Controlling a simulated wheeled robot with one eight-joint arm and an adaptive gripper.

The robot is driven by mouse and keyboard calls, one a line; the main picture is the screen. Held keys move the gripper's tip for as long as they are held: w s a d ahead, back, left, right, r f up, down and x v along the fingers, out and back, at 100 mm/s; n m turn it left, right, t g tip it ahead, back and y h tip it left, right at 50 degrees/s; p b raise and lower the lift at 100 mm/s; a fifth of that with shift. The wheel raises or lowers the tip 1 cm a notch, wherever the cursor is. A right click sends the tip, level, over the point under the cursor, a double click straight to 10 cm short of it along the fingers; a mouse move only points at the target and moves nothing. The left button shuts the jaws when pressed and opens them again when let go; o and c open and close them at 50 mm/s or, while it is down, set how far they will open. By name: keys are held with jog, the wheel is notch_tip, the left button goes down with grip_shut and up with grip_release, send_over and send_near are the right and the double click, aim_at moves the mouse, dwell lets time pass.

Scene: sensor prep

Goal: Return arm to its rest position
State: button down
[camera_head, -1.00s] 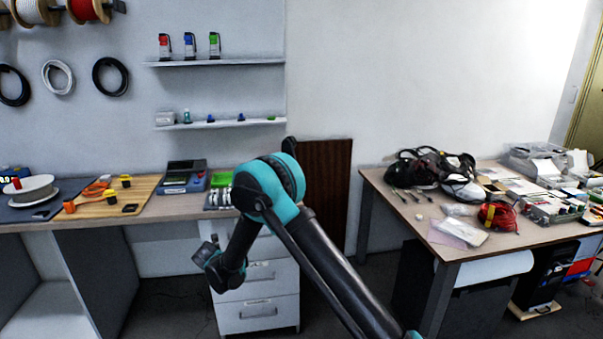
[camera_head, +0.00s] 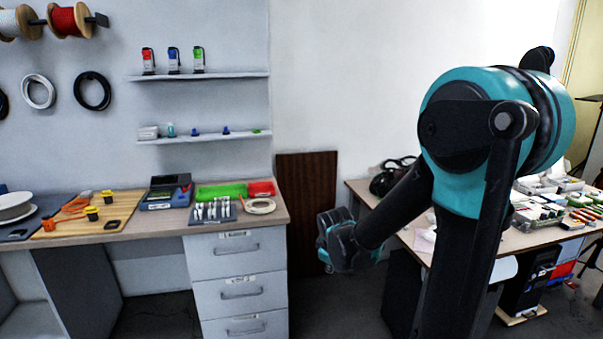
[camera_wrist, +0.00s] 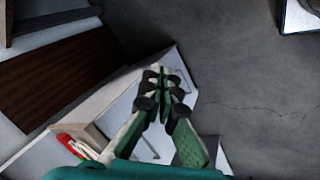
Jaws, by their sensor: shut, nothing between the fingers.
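My arm rises at the right of the head view, with its large teal and black elbow in front of the right table. Its forearm slopes down to the left, and the wrist end hangs in the gap between the drawer unit and the right table. The fingers are not visible in the head view. In the wrist view my gripper (camera_wrist: 166,82) is shut and empty, its fingertips together. It points downward, with grey floor and a white surface behind it, clear of contact as far as I can tell.
The left workbench (camera_head: 150,225) holds a cutting board (camera_head: 75,228), a blue-grey device (camera_head: 168,192), a green tray (camera_head: 220,190) and a red tray (camera_head: 261,188). Drawers (camera_head: 238,292) stand below. A brown panel (camera_head: 306,205) leans on the wall. The cluttered right table (camera_head: 357,188) is partly hidden by my arm.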

jog(key=s+d+f+m, duration=0.1)
jog(key=s+d+m, duration=0.4)
jog(key=s, duration=0.4)
jog(key=s+d+f+m+g, duration=0.1)
jog(key=s+d+m, duration=0.4)
jog(key=s+m, duration=0.2)
jog(key=shift+s+f, duration=0.35)
jog(key=shift+s, duration=0.6)
